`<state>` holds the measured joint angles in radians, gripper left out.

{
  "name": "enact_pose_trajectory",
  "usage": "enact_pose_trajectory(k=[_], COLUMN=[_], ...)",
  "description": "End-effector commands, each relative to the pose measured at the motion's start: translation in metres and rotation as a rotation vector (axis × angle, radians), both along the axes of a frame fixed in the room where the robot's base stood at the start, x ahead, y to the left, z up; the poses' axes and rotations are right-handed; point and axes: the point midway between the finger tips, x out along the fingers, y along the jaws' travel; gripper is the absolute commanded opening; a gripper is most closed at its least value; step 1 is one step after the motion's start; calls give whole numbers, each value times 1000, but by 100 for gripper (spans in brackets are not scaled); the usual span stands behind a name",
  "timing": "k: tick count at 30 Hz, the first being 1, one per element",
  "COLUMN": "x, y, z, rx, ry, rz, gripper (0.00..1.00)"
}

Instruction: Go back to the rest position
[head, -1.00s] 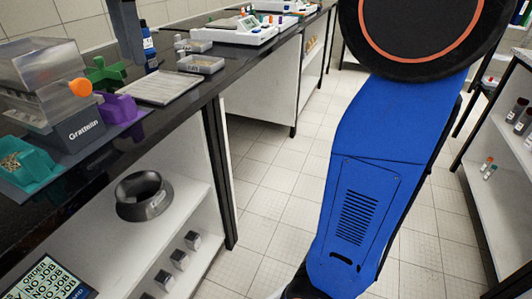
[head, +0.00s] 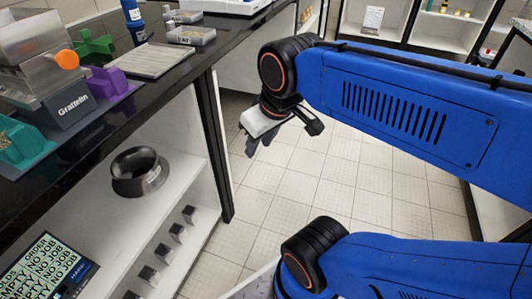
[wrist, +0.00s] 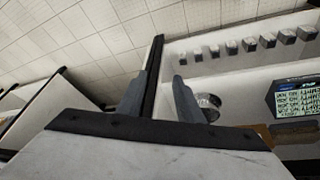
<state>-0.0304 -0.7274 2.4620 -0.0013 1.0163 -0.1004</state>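My gripper (head: 256,144) hangs at the end of my blue arm in the head view, over the tiled floor and to the right of the bench. In the wrist view my gripper (wrist: 159,82) shows two grey fingers spread apart with nothing held between them. Past the fingers lie the floor and a white shelf (wrist: 240,75). The arm is folded, with its upper link running to the right edge of the head view.
The black bench (head: 165,78) on the left carries the Grattelin machine (head: 75,105) and a ridged tray (head: 152,60). On the shelf below are a black ring-shaped bowl (head: 139,172), small grey blocks (head: 177,232) and a screen (head: 48,270). The floor (head: 300,185) is clear.

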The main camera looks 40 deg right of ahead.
Motion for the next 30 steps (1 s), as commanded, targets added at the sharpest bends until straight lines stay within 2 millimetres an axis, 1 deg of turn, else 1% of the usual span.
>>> enact_pose_trajectory(k=[1,3,6,30], x=[-7,-13,-17,-17], y=[-3,-5,-7,-7], z=[-11,-21,-28,-28], rx=[13,28,39,40], ry=[-8,-16,-23,-23], rz=[-42,-85,-117,-120], gripper=[33,33,33,33])
